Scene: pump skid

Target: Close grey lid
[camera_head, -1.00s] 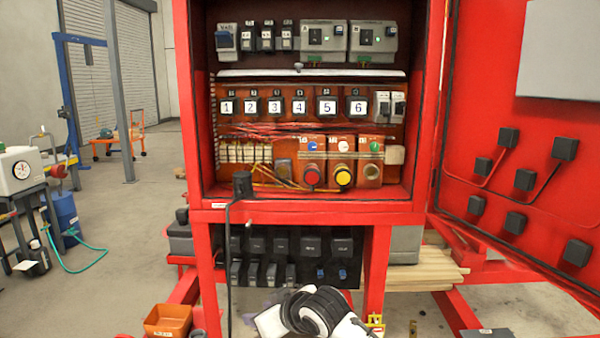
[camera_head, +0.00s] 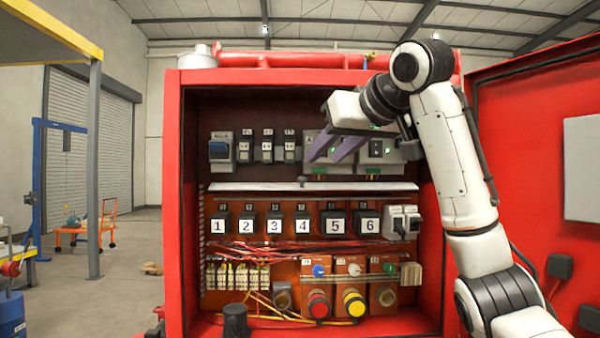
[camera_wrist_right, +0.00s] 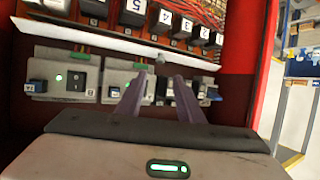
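Two grey modules sit side by side in the top row of the red cabinet: the left one (camera_head: 314,161) is partly behind my right gripper, the right one (camera_head: 380,151) is clearer. In the right wrist view, grey modules (camera_wrist_right: 56,108) with a green light and black switch show left of and behind the fingers. I cannot tell which part is the grey lid or how far open it stands. My right gripper (camera_head: 335,148) has its two purple fingers apart and empty, in front of the left module. The fingers also show spread in the wrist view (camera_wrist_right: 160,95). My left gripper is not in view.
A pale rail (camera_head: 250,186) runs below the top row. Numbered black switches (camera_head: 275,222), red wiring and round buttons (camera_head: 353,302) fill the lower cabinet. The red side wall (camera_head: 174,200) bounds the left, and the open red door (camera_head: 530,150) stands at the right.

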